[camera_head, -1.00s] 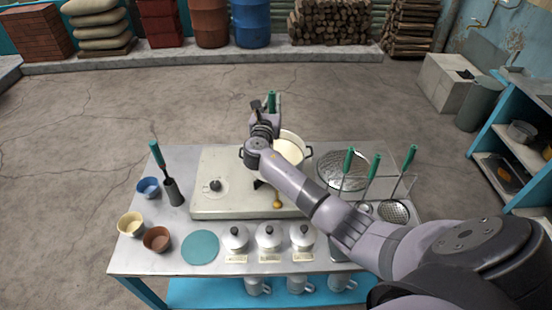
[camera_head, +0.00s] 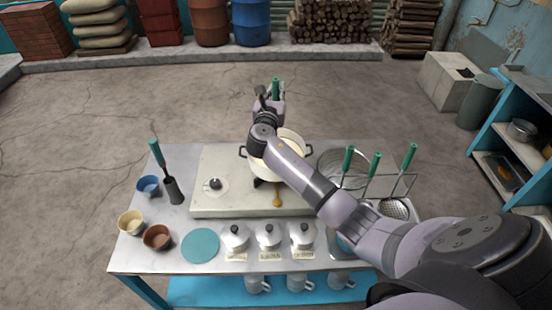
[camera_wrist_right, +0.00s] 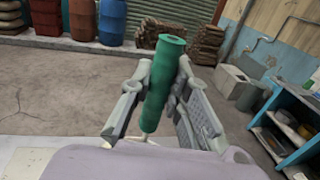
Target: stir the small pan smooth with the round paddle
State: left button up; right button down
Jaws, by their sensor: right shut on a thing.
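The small cream pan (camera_head: 292,136) with dark side handles sits on the pale stove slab, partly covered by my right arm. Pale contents show inside it. My right gripper (camera_head: 270,104) is above the pan's far side, shut on an upright green handle (camera_head: 275,88). In the right wrist view, the green handle (camera_wrist_right: 160,85) stands slightly tilted between the two fingers. The lower end of this tool is hidden, so I cannot tell its head's shape or whether it touches the pan's contents. My left gripper is not in view.
The stove slab (camera_head: 225,205) has a dark knob. Small bowls (camera_head: 157,237) and a green-handled tool in a dark holder (camera_head: 174,190) stand left. Lidded pots (camera_head: 268,236) line the front, beside a teal disc (camera_head: 200,245). Green-handled utensils (camera_head: 375,165) stand at right.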

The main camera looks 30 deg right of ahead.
aim_at(276, 79)
jog(key=shift+r, duration=2.65)
jog(key=shift+r, duration=0.75)
